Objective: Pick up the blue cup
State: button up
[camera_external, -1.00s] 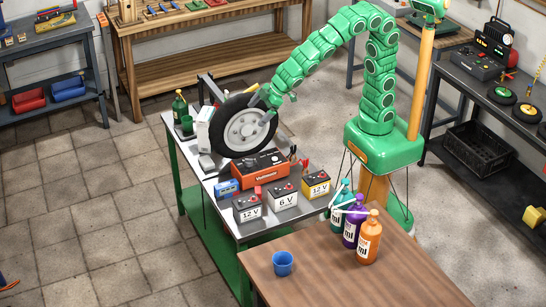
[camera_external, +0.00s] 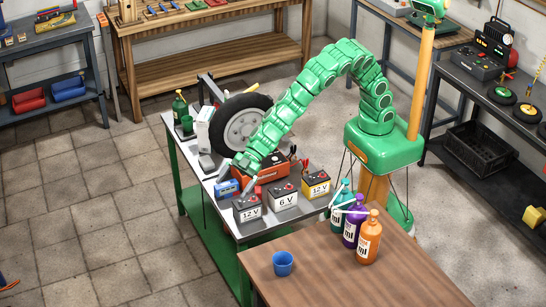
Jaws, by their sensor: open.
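The blue cup (camera_external: 283,263) stands upright near the left edge of the brown wooden table at the front. Nothing touches it. My green arm reaches left and down from its base. My gripper (camera_external: 238,181) is at the arm's low end, above the grey metal bench, by the orange-red charger and the small blue box. It is apart from the cup, up and left of it in the picture. Its fingers are small and partly blend with the things behind, and I see nothing held between them.
Batteries marked 12 V (camera_external: 247,208), 6 V (camera_external: 284,197) and 12 V (camera_external: 317,185) stand on the metal bench (camera_external: 232,225) between gripper and cup. A tyre (camera_external: 241,127) stands behind. Teal, purple and orange (camera_external: 369,240) bottles stand right of the cup. The wooden table's front is clear.

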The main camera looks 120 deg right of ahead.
jog(key=s+a+f+n+g+y, duration=0.25)
jog(key=a+f+y, duration=0.4)
jog(key=a, duration=0.65)
jog(key=n+g+y, duration=0.1)
jog(key=n+g, duration=0.2)
jog(key=g, duration=0.1)
send_near(284, 268)
jog(key=shift+s+a+f+t, duration=0.25)
jog(key=shift+f, duration=0.15)
jog(key=shift+x, duration=2.1)
jog(key=shift+w+a+f, duration=0.4)
jog(key=shift+a+f, duration=0.05)
jog(key=shift+a, duration=0.1)
jog(key=shift+x, duration=1)
jog(key=c, duration=1)
jog(key=shift+r, duration=0.1)
